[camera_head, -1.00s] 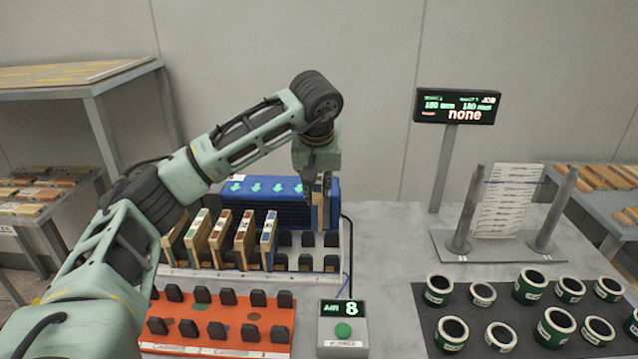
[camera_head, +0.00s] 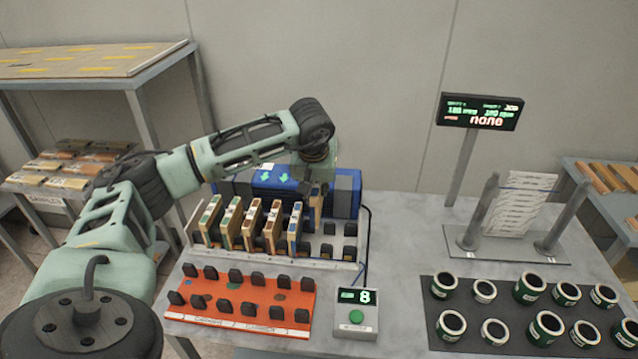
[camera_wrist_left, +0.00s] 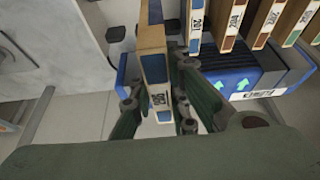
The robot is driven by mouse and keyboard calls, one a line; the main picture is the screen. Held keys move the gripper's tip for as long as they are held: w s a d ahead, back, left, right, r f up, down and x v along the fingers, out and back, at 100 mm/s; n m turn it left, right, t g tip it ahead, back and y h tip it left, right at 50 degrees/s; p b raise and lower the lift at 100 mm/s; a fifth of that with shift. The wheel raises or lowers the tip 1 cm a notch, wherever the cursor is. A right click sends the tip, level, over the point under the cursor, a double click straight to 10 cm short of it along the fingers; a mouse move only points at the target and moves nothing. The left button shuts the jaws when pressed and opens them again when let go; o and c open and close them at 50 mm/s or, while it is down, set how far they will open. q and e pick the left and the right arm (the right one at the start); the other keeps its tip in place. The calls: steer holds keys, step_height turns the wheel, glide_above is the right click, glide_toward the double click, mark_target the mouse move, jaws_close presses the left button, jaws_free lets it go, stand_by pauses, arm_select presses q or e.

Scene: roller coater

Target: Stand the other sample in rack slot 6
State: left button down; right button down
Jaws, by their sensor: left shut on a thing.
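My left gripper (camera_head: 316,187) is shut on a sample panel (camera_head: 316,208), a thin wooden board with a blue stripe. It also shows between the fingers in the left wrist view (camera_wrist_left: 153,55). The held panel is upright, just right of the last standing panel (camera_head: 295,222) in the white rack (camera_head: 250,251). Several panels with coloured tops stand in a row in the rack's left part. Whether the held panel's lower edge is seated in a slot I cannot tell. My right gripper is not in view.
The blue roller coater (camera_head: 345,195) stands directly behind the rack. In front are an orange rack (camera_head: 250,306) with empty posts and a button box (camera_head: 356,315) showing 8. Several cans stand on a dark mat (camera_head: 450,348) at right. Empty rack slots lie right of the held panel.

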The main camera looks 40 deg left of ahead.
arm_select(q)
steer(key=shift+f+b, duration=1.95)
steer(key=shift+f, duration=1.3)
steer(key=shift+f+b, duration=0.35)
steer(key=shift+b, duration=0.05)
steer(key=shift+f, duration=0.15)
steer(key=shift+f+b, duration=0.8)
steer(key=shift+f, duration=0.15)
steer(key=shift+f+b, duration=1.05)
steer(key=shift+f, duration=0.3)
